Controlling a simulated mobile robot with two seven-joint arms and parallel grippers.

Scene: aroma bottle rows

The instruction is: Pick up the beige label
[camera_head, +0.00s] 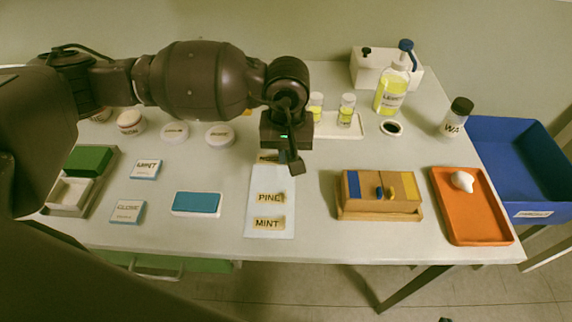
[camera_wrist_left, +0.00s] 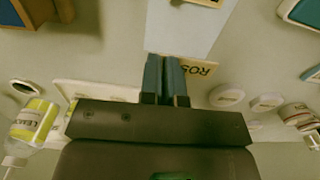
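A beige label (camera_wrist_left: 196,69) with dark letters, partly readable as "ROS", lies beneath and beside my left fingertips in the left wrist view. In the head view it shows only partly (camera_head: 268,157), just left of my left gripper (camera_head: 293,165), at the far end of a pale sheet (camera_head: 258,211). My left gripper's two fingers (camera_wrist_left: 165,68) are close together, with a thin gap between them. They cover one end of the label; whether they pinch it is hidden. Beige labels reading PINE (camera_head: 270,198) and MINT (camera_head: 268,223) lie on the sheet. My right gripper is not in view.
A blue-topped box (camera_head: 197,202) and small cards (camera_head: 145,169) lie left of the sheet. A wooden box (camera_head: 380,193) and orange tray (camera_head: 472,205) stand right. Behind are round lids (camera_head: 220,135), a vial rack (camera_head: 328,127) and a yellow bottle (camera_head: 391,92).

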